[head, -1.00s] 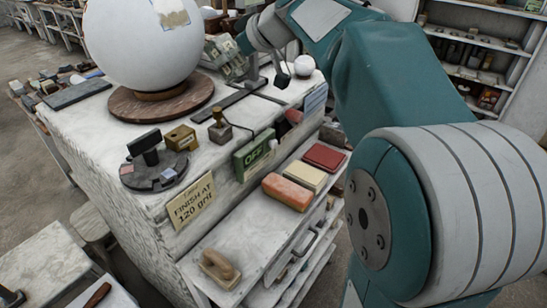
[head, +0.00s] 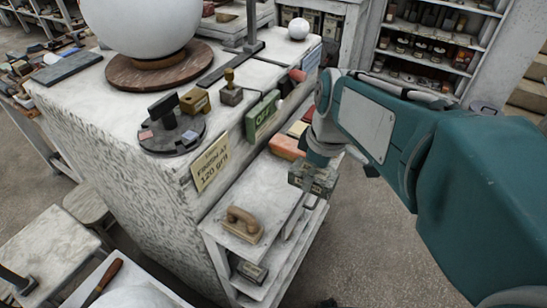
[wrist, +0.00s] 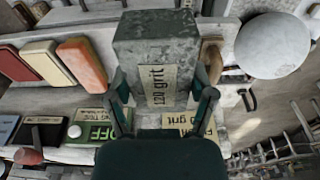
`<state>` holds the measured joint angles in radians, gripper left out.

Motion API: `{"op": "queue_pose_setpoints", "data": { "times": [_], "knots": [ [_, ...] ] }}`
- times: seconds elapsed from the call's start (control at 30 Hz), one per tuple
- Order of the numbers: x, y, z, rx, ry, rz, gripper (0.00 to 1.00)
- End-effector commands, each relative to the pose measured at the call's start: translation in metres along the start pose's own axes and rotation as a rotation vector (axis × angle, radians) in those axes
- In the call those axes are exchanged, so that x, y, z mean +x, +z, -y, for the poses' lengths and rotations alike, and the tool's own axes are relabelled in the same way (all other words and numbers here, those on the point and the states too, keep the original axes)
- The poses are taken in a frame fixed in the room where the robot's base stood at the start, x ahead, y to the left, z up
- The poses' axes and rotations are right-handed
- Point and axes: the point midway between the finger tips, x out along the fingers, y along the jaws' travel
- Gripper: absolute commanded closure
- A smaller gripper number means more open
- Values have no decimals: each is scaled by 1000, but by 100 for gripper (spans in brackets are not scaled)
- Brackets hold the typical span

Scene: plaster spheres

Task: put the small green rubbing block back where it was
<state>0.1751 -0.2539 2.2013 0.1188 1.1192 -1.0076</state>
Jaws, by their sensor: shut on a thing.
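My gripper (head: 316,166) is shut on the rubbing block (head: 312,182), a mottled grey-green block. In the wrist view the block (wrist: 155,55) fills the middle between the two fingers of my gripper (wrist: 163,98), with a "120 grit" label facing the camera. In the head view it is held off the front of the plaster-covered workbench, by the right end of the lower shelf (head: 265,190). I cannot tell how high it is above the shelf. A sign (head: 211,162) reading "FINISH AT 120 grit" is on the bench's front edge.
On the shelf are a wooden-handled float (head: 242,223) and an orange block (head: 287,147); the wrist view also shows cream (wrist: 47,62) and red (wrist: 15,62) blocks. A green OFF box (head: 262,117) and a large white sphere (head: 140,22) on a round board stand above. The shelf between float and orange block looks bare.

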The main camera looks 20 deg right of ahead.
Motion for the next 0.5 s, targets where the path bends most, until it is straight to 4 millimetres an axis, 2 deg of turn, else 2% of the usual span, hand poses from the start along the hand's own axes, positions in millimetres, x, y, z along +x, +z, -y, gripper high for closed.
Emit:
{"op": "queue_pose_setpoints", "data": {
  "times": [0.07, 0.17, 0.5],
  "knots": [
    [3, 0, -2, -2, -2, 7, 82],
    [12, -11, -9, -2, -4, 9, 82],
    [48, -65, -40, -4, 0, 9, 82]
  ]
}}
